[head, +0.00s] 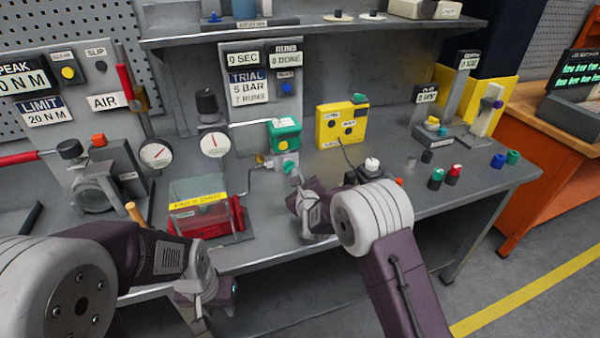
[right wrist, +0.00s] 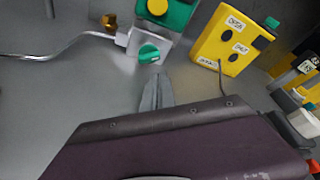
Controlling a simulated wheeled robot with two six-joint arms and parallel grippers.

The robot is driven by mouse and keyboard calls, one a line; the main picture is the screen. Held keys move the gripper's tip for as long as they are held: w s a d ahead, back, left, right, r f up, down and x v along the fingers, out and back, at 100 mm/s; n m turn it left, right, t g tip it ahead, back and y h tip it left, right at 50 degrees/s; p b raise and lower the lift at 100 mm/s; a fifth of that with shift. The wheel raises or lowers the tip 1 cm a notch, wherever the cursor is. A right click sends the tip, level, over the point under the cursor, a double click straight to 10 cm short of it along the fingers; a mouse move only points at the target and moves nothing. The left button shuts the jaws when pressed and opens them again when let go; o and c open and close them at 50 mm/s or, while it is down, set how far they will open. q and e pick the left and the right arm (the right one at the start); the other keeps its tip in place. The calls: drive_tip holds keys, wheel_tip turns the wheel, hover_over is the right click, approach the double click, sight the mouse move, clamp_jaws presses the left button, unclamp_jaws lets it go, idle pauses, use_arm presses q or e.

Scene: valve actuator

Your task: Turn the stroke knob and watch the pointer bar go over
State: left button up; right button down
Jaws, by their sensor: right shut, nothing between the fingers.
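A small green knob (right wrist: 150,53) sits on a silver block below a green box with a yellow button; it also shows in the head view (head: 288,167). I take it for the stroke knob. My right gripper (right wrist: 158,80) is shut and empty, its tips just below the knob and apart from it in the picture. In the head view the right gripper (head: 297,190) is near the knob. The red actuator (head: 205,218), with a clear cover and yellow label, stands left of it. I cannot make out the pointer bar. My left gripper (head: 205,290) hangs at the bench's front edge; its fingers are unclear.
The yellow control box (head: 341,124) stands right of the green box (head: 284,135). Dial gauges (head: 215,143) stand behind the actuator. Several coloured buttons (head: 435,179) line the bench at right. An air line (right wrist: 60,45) runs to the silver block.

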sight(290, 167)
drive_tip(key=x, duration=0.6)
drive_tip(key=shift+w, duration=0.15)
drive_tip(key=shift+b, duration=0.4)
